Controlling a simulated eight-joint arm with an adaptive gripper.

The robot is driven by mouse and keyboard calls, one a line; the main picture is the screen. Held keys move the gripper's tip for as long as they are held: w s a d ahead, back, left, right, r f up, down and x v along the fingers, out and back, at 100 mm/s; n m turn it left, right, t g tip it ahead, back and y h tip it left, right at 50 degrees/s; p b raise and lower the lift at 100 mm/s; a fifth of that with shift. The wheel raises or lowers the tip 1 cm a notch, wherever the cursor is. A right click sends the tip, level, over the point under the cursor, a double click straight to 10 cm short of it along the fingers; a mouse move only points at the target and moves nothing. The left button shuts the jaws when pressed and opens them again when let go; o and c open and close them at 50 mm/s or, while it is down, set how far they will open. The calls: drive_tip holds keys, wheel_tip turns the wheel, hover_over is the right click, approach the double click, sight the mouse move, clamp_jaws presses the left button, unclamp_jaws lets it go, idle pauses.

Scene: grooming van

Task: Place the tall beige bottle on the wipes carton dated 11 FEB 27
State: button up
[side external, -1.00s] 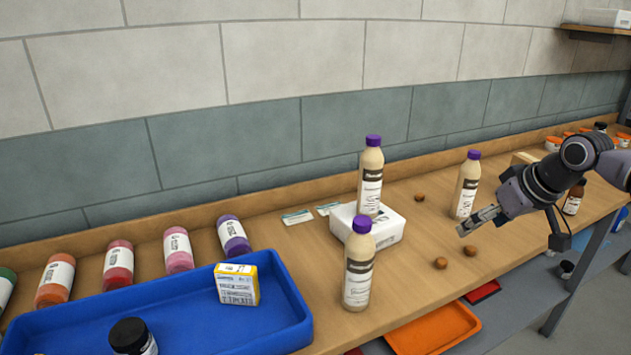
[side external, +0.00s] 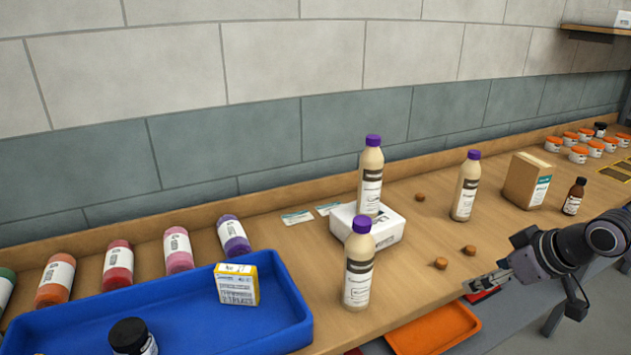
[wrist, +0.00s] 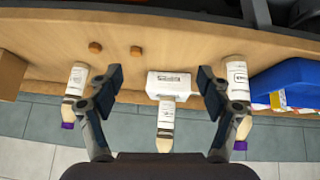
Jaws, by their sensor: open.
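Three tall beige bottles with purple caps stand upright. One bottle (side external: 370,180) stands on a white carton (side external: 392,232), one (side external: 358,275) stands on the counter in front of it, and one (side external: 466,190) stands to its right. The date on the carton is too small to read. In the wrist view, the carton (wrist: 170,82) and its bottle (wrist: 166,115) lie between my finger lines, with another bottle (wrist: 75,82) at left and one (wrist: 238,78) at right. My gripper (side external: 474,289) is open and empty by the counter's front edge, apart from all bottles.
A blue tray (side external: 285,290) with a small yellow box and a dark-lidded jar is at left. A brown carton (side external: 527,181) and a small brown bottle (side external: 574,196) are at right. Small brown pieces (side external: 440,263) lie on the counter. An orange tray (side external: 435,330) is below.

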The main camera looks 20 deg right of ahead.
drive_tip(key=w+d+r+n+t+h, duration=0.1)
drive_tip(key=w+d+r+n+h, duration=0.1)
drive_tip(key=w+d+n+h, duration=0.35)
drive_tip(key=n+t+h, duration=0.2)
drive_tip(key=n+h, duration=0.2)
drive_tip(key=n, duration=0.8)
approach(469, 185)
drive_tip(key=w+d+f+n, duration=0.1)
drive_tip(key=n, duration=0.1)
drive_tip(key=w+d+n+t+h, duration=0.1)
drive_tip(key=n, duration=0.1)
drive_tip(key=w+d+f+n+t+h, duration=0.1)
drive_tip(key=n, duration=0.1)
drive_tip(key=shift+f+n, duration=0.3)
drive_tip(key=shift+n, duration=0.05)
drive_tip(key=shift+w+d+f+n+t+h, duration=0.15)
drive_tip(key=shift+f+n+h, duration=0.1)
drive_tip(key=shift+n, duration=0.3)
drive_tip(key=shift+w+d+f+n+t+h, duration=0.1)
drive_tip(key=shift+d+f+n+t, duration=0.1)
drive_tip(key=shift+n, duration=0.35)
drive_tip(key=shift+x, duration=3.6)
drive_tip(key=c, duration=1.6)
clamp_jaws()
drive_tip(key=shift+r, duration=0.1)
